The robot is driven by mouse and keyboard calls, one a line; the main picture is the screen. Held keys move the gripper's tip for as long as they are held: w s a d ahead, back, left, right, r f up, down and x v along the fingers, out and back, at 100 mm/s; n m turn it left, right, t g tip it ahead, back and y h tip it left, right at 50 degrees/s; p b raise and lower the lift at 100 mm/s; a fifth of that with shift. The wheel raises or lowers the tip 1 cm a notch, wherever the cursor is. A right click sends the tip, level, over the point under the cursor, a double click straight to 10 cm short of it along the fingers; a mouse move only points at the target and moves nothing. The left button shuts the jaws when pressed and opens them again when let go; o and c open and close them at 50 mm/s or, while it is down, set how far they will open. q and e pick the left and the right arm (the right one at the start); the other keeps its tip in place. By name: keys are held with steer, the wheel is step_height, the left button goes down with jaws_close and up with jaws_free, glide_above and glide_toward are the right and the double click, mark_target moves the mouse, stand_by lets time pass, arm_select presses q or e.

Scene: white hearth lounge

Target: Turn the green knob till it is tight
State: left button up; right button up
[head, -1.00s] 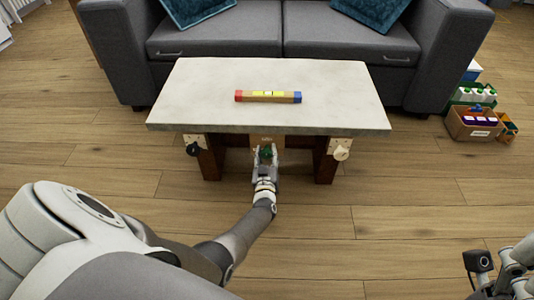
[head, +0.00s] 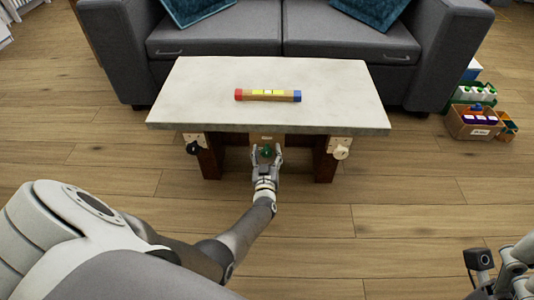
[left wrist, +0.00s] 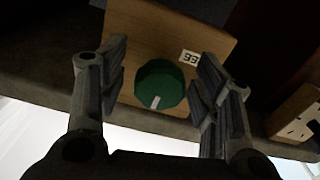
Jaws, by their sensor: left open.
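The green knob (head: 267,152) sits on a wooden block (head: 267,138) under the front edge of the table. In the left wrist view the knob (left wrist: 160,84) is round and faceted, with a white mark at its lower edge. My left gripper (head: 267,158) is open, its fingers on either side of the knob. In the left wrist view the gripper (left wrist: 158,95) shows a gap between each finger and the knob. Part of my right arm's end shows at the lower right corner of the head view, cut off, so its jaws cannot be made out.
The pale-topped table (head: 210,100) bears a wooden spirit level (head: 268,96) with red and blue ends. A black knob (head: 193,149) and a cream knob (head: 341,152) are mounted left and right. A grey sofa (head: 215,35) stands behind. Boxes (head: 472,134) stand right; floor in front is clear.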

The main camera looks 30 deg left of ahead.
arm_select(q)
steer(key=v, duration=0.7)
steer(key=shift+s+d, duration=0.15)
steer(key=shift+s, duration=0.1)
stand_by(0.6)
